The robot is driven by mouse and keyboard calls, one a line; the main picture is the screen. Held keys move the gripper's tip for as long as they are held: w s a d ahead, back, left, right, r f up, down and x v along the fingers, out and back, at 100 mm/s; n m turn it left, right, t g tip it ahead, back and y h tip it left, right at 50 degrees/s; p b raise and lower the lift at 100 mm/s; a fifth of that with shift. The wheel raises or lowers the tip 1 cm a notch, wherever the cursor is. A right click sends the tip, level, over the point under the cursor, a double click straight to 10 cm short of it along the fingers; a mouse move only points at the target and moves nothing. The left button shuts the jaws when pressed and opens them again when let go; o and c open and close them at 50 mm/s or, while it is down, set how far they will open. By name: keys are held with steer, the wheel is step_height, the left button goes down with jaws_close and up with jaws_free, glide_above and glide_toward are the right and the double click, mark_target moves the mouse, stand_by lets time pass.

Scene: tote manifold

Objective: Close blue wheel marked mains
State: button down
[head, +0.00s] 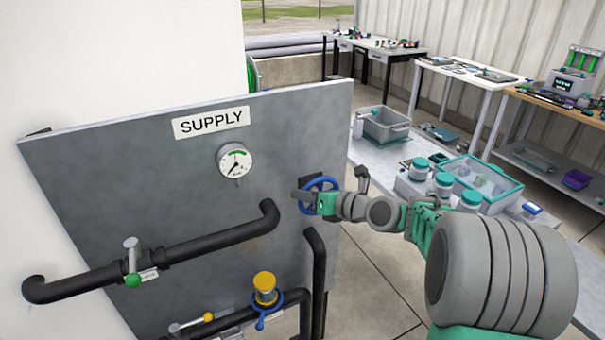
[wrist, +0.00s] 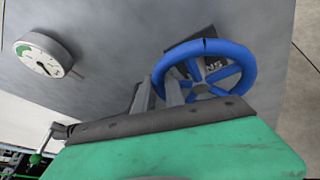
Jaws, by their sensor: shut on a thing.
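The blue wheel (head: 309,200) is mounted on the right part of the grey panel. It also shows in the wrist view (wrist: 243,62), with spokes and a dark label behind it that ends in "NS"; the rest of the label is hidden. My gripper (head: 318,203) is at the wheel. In the wrist view its fingers (wrist: 160,92) reach the wheel's lower left rim and are shut on it. The fingertips are partly hidden behind the rim.
The grey panel (head: 110,170) carries a SUPPLY sign (head: 211,123), a gauge (head: 235,161), black pipes (head: 200,247), a green-knobbed lever valve (head: 132,262) and a yellow-capped valve (head: 264,285). A bench with lidded jars (head: 443,184) and a clear tote (head: 490,170) stands right.

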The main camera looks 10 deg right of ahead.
mark_target(316, 183)
steer(key=r+m+p, duration=0.1)
steer(key=p, duration=0.1)
steer(key=r+y+p, duration=0.1)
steer(key=p, duration=0.2)
steer(key=d+r+m+y+p, duration=0.1)
steer(key=p, duration=0.2)
steer(key=shift+w+d+m, duration=0.1)
steer(key=shift+w+m, duration=0.2)
steer(key=m+p, duration=0.1)
steer(key=p, duration=0.1)
steer(key=d+m+t+y+p, duration=0.1)
steer(key=p, duration=0.2)
steer(key=shift+w+d+m, duration=0.15)
steer(key=shift+w+m, duration=0.05)
steer(key=shift+m, duration=0.2)
steer(key=shift+r+y, duration=0.1)
steer(key=shift+y, duration=0.2)
steer(key=c, duration=1.5)
jaws_free()
steer(key=shift+c, duration=0.2)
steer(key=shift+o, duration=0.7)
steer(key=shift+f, duration=0.3)
